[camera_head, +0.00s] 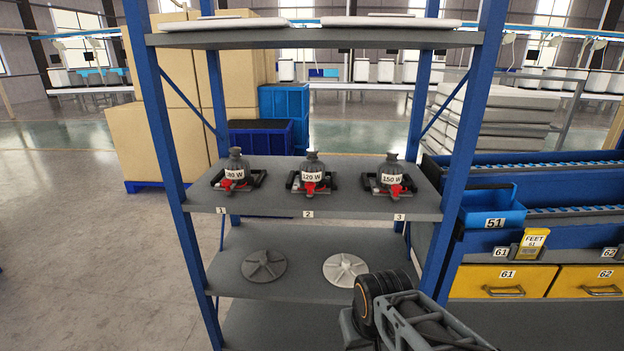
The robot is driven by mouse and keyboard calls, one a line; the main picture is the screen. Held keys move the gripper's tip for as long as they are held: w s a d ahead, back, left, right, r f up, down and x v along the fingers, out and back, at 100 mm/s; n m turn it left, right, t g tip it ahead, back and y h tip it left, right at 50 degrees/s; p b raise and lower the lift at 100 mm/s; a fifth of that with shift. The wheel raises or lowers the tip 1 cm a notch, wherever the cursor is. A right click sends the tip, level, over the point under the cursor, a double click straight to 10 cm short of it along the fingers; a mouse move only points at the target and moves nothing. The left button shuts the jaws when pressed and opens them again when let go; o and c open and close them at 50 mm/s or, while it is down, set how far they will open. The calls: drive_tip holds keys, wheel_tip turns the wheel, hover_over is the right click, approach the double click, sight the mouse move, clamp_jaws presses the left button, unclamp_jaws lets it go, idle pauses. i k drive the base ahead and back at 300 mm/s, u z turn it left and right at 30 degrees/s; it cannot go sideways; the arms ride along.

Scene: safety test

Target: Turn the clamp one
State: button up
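Three dark, bulb-shaped units stand in a row on the middle shelf, each held in a black frame with a red clamp at its front. Clamp one (229,185) is at the far left, above the shelf label 1 (221,210); its unit (236,163) carries a wattage label that I cannot read surely. Clamp two (311,188) is in the middle, under a 120 W unit. Clamp three (395,190) is at the right, under a 150 W unit. My gripper (410,318) is at the lower right, below and apart from the clamps. Its fingertips are not clearly visible.
A blue post (168,150) stands left of clamp one, another (464,150) at the right. The lower shelf (305,262) holds a dark disc (264,266) and a pale disc (345,269). A top shelf (300,39) hangs above. Blue and yellow bins stand at the right.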

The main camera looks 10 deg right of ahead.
sight(228, 185)
drive_tip(key=u, duration=2.5)
drive_tip(key=i, duration=0.9)
drive_tip(key=z, duration=2.65)
drive_tip(key=i, duration=0.25)
drive_tip(key=z, duration=0.15)
